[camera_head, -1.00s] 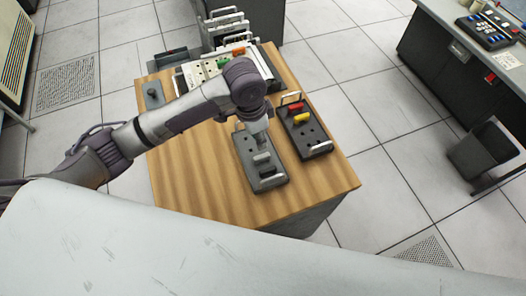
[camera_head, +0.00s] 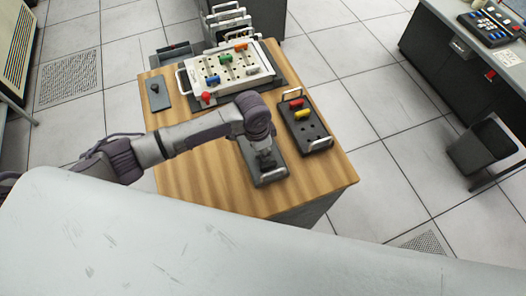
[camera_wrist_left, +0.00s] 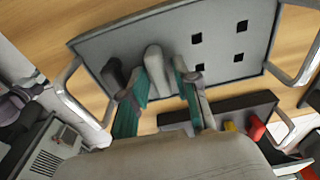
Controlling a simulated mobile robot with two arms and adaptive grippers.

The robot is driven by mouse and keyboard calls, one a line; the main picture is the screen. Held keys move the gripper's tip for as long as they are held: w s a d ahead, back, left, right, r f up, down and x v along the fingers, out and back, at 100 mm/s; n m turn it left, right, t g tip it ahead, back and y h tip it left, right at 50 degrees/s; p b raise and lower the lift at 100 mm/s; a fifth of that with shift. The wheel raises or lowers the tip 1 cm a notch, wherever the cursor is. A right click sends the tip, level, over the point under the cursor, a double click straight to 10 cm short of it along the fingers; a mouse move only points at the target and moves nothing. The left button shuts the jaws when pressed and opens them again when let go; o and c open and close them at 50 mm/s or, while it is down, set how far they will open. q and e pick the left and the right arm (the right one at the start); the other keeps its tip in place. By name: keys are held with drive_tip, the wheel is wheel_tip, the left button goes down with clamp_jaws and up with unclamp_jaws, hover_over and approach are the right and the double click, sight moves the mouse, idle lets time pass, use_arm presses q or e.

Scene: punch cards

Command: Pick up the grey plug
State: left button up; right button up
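A light grey plug (camera_wrist_left: 154,58) stands in a dark grey tray (camera_wrist_left: 235,60) in the left wrist view, with a darker plug (camera_wrist_left: 114,74) to its left. My left gripper (camera_wrist_left: 162,84) is open, its teal-padded fingers on either side of the light grey plug; I cannot tell if either pad touches it. In the head view the left gripper (camera_head: 266,158) points down over the same tray (camera_head: 272,177), and my arm hides most of the tray and its plugs. My right gripper is not in view.
Beside this tray stands another tray (camera_head: 315,135) with red (camera_head: 296,103) and yellow (camera_head: 302,114) plugs. Behind is a white panel (camera_head: 262,73) with coloured plugs and a grey plug (camera_head: 252,71). The table's (camera_head: 195,185) front left is bare.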

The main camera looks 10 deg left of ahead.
use_arm(q)
clamp_jaws()
drive_tip(key=shift+r, duration=0.1)
drive_tip(key=shift+r, duration=0.2)
wheel_tip(320, 180, up, 4)
drive_tip(key=shift+f+b, duration=0.25)
drive_tip(key=shift+b, duration=0.4)
drive_tip(key=w+d+r+p, duration=0.1)
drive_tip(key=d+r+p, duration=0.2)
drive_tip(key=d+r, duration=0.8)
drive_tip(key=shift+w+d+r, duration=0.15)
drive_tip(key=shift+d+r, duration=0.15)
drive_tip(key=shift+r, duration=0.15)
drive_tip(key=shift+w, duration=0.1)
